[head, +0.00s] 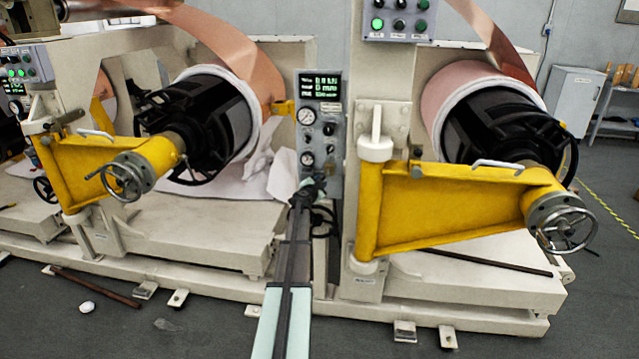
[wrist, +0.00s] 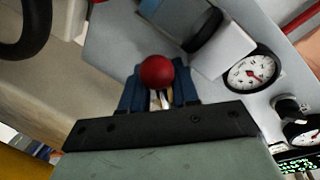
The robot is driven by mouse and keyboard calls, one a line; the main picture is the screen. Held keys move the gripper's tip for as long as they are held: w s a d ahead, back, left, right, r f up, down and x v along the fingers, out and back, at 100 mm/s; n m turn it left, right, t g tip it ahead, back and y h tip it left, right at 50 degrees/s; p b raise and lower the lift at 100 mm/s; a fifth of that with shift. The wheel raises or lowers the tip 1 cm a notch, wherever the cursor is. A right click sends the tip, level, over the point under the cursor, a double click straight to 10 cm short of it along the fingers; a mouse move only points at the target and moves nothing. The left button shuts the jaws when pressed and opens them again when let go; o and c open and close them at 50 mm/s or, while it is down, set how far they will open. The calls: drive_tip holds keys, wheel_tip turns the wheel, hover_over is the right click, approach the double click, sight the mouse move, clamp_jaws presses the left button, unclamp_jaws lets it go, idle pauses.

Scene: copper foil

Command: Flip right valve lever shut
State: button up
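The round red knob (wrist: 157,72), apparently the end of a valve lever, shows in the wrist view at the tips of my gripper (wrist: 159,88). The two blue fingers stand on either side of the knob with a narrow gap between them. I cannot tell whether they press on it. The lever's shaft and the valve body are mostly hidden. In the head view my gripper (head: 312,188) is at the lower part of the grey gauge panel (head: 321,115), and the knob cannot be made out there.
A pressure gauge (wrist: 250,73) and a pale block (wrist: 222,46) are close to the right of the fingers. A black handwheel (head: 321,221) is below the panel. Yellow support arms (head: 440,212) with copper rolls (head: 462,88) flank the panel.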

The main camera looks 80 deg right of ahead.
drive_tip(key=shift+d+r, duration=0.1)
drive_tip(key=s+n, duration=0.1)
drive_tip(key=n, duration=0.1)
drive_tip(key=s+f+n, duration=0.1)
drive_tip(key=n, duration=0.1)
drive_tip(key=shift+f+g+h, duration=0.1)
drive_tip(key=shift+g+h, duration=0.3)
drive_tip(key=s+n, duration=0.1)
drive_tip(key=n, duration=0.3)
drive_tip(key=shift+s, duration=0.35)
drive_tip(key=shift+a+h, duration=0.3)
drive_tip(key=w+a, duration=0.2)
drive_tip(key=a, duration=1.1)
drive_tip(key=w+a+f+n+t+y, duration=0.1)
drive_tip(key=w+f+t+y, duration=0.15)
drive_tip(key=w+t, duration=0.2)
drive_tip(key=w+a+f+t+y, duration=0.1)
drive_tip(key=w+f+t, duration=0.2)
drive_tip(key=w, duration=0.2)
drive_tip(key=w+a+f+n+t+y, duration=0.1)
drive_tip(key=w+a+f+n+y, duration=0.1)
drive_tip(key=a+f+y, duration=0.5)
drive_tip(key=w+a+f, duration=0.1)
drive_tip(key=a+f, duration=0.2)
drive_tip(key=a, duration=0.1)
drive_tip(key=shift+w+a, duration=0.2)
drive_tip(key=shift+a, duration=0.2)
